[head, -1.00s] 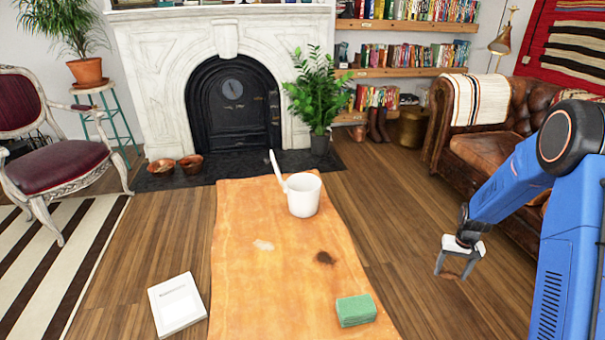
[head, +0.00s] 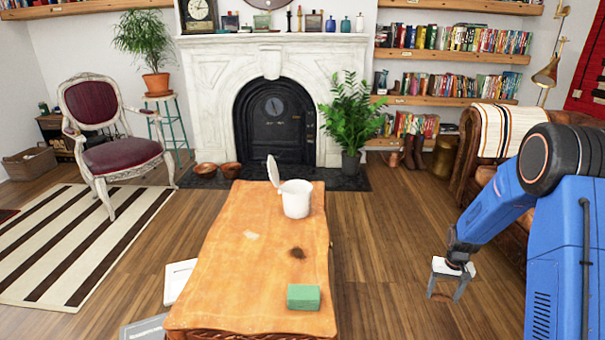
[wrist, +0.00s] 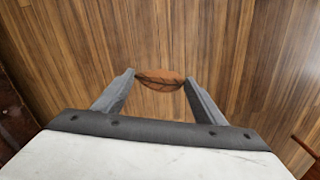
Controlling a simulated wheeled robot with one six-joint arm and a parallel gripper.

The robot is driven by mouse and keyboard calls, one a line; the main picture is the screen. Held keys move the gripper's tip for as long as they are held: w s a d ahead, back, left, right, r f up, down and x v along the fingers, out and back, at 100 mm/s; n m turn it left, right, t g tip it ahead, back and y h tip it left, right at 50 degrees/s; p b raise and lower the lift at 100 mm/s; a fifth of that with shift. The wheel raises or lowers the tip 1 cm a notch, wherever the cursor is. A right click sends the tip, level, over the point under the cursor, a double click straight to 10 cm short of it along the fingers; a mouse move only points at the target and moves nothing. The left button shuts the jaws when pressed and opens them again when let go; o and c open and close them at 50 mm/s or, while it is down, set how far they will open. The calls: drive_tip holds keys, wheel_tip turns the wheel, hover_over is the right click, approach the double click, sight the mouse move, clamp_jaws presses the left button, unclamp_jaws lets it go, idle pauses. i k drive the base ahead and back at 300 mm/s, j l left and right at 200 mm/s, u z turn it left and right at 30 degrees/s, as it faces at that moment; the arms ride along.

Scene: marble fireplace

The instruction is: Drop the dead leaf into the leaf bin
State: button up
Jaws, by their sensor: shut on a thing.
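My gripper (head: 444,296) hangs over the wooden floor, right of the table. It is shut on a brown, oval dead leaf (wrist: 160,79), held flat between the fingertips in the wrist view. In the head view the leaf shows only as a small brown shape between the fingers. A white round bin (head: 297,203) stands upright at the far end of the table (head: 225,270), its lid (head: 273,171) raised on the left side. I take it for the leaf bin. My gripper is well apart from it, to the right and nearer. The bin's inside is mostly hidden.
A green block (head: 303,297) lies at the table's near end. A white flat object (head: 178,278) lies on the floor to the left. Floor between table and leather sofa (head: 480,180) is clear.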

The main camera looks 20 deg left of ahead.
sight(300, 207)
drive_tip(key=i+l+u, duration=0.15)
drive_tip(key=l, duration=0.2)
drive_tip(key=i+l+u, duration=0.1)
drive_tip(key=l, duration=0.3)
drive_tip(key=i+l+u, duration=0.15)
drive_tip(key=l, duration=0.2)
drive_tip(key=l+u, duration=0.15)
drive_tip(key=l, duration=0.25)
drive_tip(key=i+l+u, duration=0.15)
drive_tip(key=i, duration=0.25)
drive_tip(key=i+l+u, duration=0.2)
drive_tip(key=i, duration=0.25)
drive_tip(key=i+l+u, duration=0.15)
drive_tip(key=i+l, duration=0.15)
drive_tip(key=i+l+u, duration=0.35)
drive_tip(key=i+l, duration=0.15)
drive_tip(key=i, duration=0.25)
drive_tip(key=i+l+u, duration=0.3)
drive_tip(key=i+l, duration=0.35)
drive_tip(key=k+j, duration=0.25)
drive_tip(key=j, duration=0.15)
